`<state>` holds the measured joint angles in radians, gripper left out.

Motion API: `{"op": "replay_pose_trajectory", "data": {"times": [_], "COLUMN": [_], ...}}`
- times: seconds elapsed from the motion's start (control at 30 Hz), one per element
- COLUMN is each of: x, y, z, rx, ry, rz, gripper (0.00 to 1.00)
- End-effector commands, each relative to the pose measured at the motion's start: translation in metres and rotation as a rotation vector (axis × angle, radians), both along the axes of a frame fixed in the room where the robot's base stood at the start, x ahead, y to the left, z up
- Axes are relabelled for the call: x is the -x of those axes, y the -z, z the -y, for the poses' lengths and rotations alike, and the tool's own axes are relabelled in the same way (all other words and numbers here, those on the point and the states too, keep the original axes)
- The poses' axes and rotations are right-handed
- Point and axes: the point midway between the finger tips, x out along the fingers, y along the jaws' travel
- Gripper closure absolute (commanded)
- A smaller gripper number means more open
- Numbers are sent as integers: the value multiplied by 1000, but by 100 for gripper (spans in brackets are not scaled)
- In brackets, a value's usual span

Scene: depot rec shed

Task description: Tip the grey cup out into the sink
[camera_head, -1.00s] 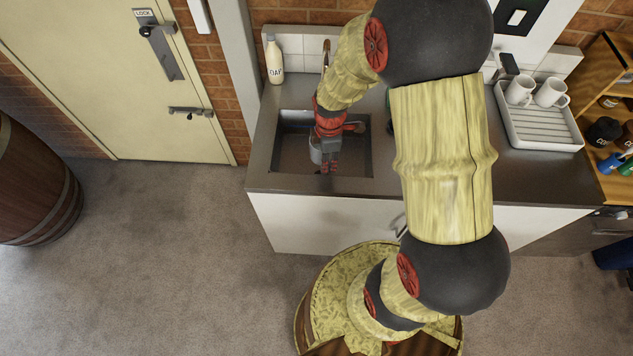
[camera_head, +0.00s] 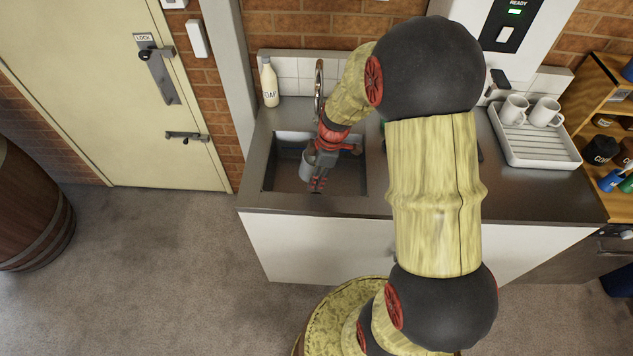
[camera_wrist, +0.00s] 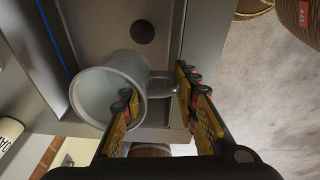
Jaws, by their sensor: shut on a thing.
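The grey cup (camera_head: 308,163) is held over the sink basin (camera_head: 284,181) by my gripper (camera_head: 319,178), which points down into the basin. In the wrist view the cup (camera_wrist: 120,80) shows its round mouth towards the camera, and its inside looks plain grey. Its handle (camera_wrist: 162,85) reaches to the fingers of my gripper (camera_wrist: 158,103), which is shut on it; the exact contact is partly hidden. The sink floor with a dark round drain (camera_wrist: 143,32) lies beyond the cup. Whether anything is in the cup cannot be told.
A tap (camera_head: 319,80) rises behind the basin. A soap bottle (camera_head: 269,83) stands at the back left of the counter. A white drying rack (camera_head: 545,152) with two white mugs stands to the right. A wooden shelf with small containers is at the far right.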

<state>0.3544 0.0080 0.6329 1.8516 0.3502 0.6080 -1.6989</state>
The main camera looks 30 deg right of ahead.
Motion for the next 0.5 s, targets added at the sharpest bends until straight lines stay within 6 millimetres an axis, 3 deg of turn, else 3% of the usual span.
{"op": "replay_pose_trajectory", "data": {"times": [0.5], "x": [-4], "y": [3], "z": [-4], "rx": [-186], "ry": [4], "rz": [107], "gripper": [100]}}
